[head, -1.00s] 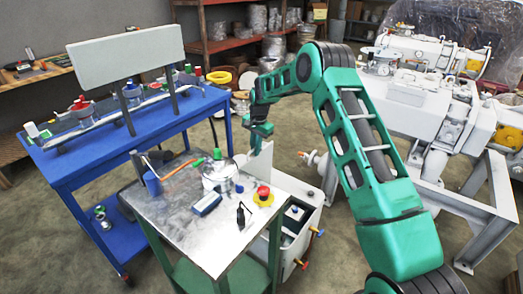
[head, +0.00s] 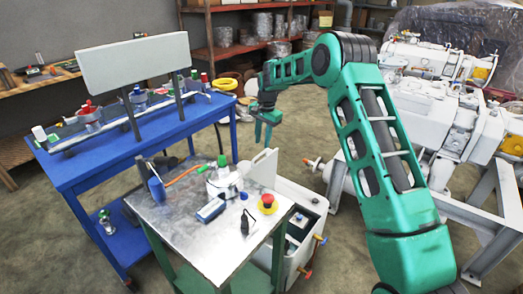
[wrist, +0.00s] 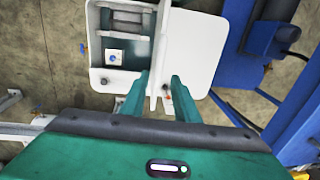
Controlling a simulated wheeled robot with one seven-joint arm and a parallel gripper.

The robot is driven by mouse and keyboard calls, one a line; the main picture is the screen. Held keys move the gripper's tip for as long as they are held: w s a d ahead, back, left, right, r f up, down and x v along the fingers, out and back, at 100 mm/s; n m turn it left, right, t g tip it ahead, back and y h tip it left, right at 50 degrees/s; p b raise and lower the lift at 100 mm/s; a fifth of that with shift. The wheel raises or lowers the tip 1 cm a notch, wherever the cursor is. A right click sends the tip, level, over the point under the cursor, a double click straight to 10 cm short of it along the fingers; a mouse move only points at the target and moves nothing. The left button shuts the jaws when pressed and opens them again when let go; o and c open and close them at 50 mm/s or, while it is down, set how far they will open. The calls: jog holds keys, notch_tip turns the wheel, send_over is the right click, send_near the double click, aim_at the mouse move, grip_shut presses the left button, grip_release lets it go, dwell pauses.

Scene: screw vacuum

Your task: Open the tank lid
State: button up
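The tank is a white box (head: 293,262) beside the right edge of the metal-topped table. A white panel that looks like its lid (head: 263,169) stands upright on it. In the wrist view, the tank's top (wrist: 200,48) lies below me, with a recess open at the left. The lid (wrist: 161,55) shows nearly edge-on there, lined up between my fingers.
The metal-topped table (head: 205,245) holds a red button (head: 267,201), a clear pot, a blue cup and small tools. A blue bench (head: 95,165) stands at left. White machinery (head: 430,120) stands at right. The air around my gripper looks clear.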

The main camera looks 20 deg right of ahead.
jog(key=shift+d+r, duration=0.1)
jog(key=shift+r, duration=0.9)
jog(key=shift+s, duration=0.1)
jog(key=s+d+r+n+h, duration=0.1)
jog(key=s+d+r, duration=0.45)
jog(key=s, duration=0.55)
jog(key=s+d+r+n, duration=0.1)
jog(key=s+d+r, duration=0.45)
jog(key=s, duration=0.55)
jog(key=s+d+r+h, duration=0.1)
jog(key=s+d+r, duration=0.45)
jog(key=s, duration=0.55)
jog(key=s+f+n, duration=0.1)
jog(key=s+f, duration=0.1)
jog(key=s, duration=1.1)
jog(key=s+f+n+g+y, duration=0.1)
jog(key=s+f, duration=0.2)
jog(key=s, duration=1)
jog(key=shift+w, duration=0.15)
